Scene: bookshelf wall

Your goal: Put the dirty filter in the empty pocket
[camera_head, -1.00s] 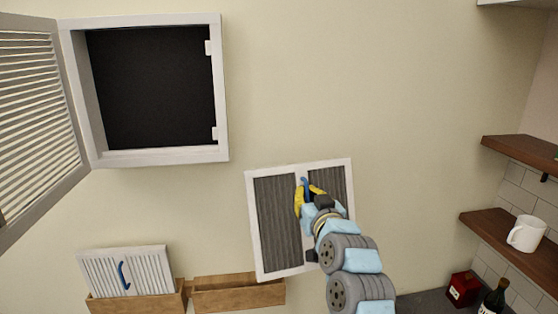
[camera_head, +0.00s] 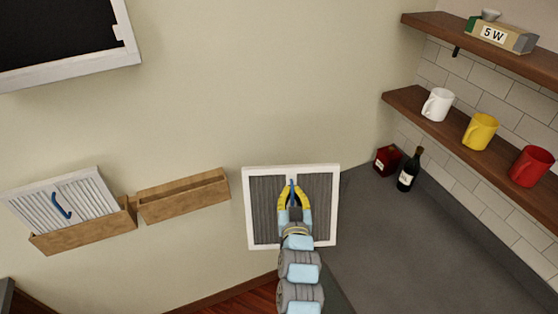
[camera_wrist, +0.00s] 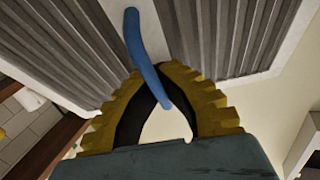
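The dirty filter (camera_head: 264,215), a white-framed panel with grey pleats, is held up in front of the wall, right of the pockets. My gripper (camera_head: 292,190) is shut on its blue handle; the wrist view shows the yellow-padded fingers (camera_wrist: 160,75) crossing the handle (camera_wrist: 147,58) near its lower end, with the grey pleats (camera_wrist: 215,30) beyond. The empty pocket (camera_head: 186,203), a wooden wall box, is just left of the filter, apart from it in the picture. The other wooden pocket (camera_head: 84,238) holds a cleaner white filter (camera_head: 80,200) with a blue handle.
The open white-framed wall cabinet (camera_head: 75,76) is dark inside, upper left. A grey counter (camera_head: 410,240) lies to the right, with a red box (camera_head: 387,160) and a dark bottle (camera_head: 409,170). Wooden shelves with mugs (camera_head: 481,131) are at right.

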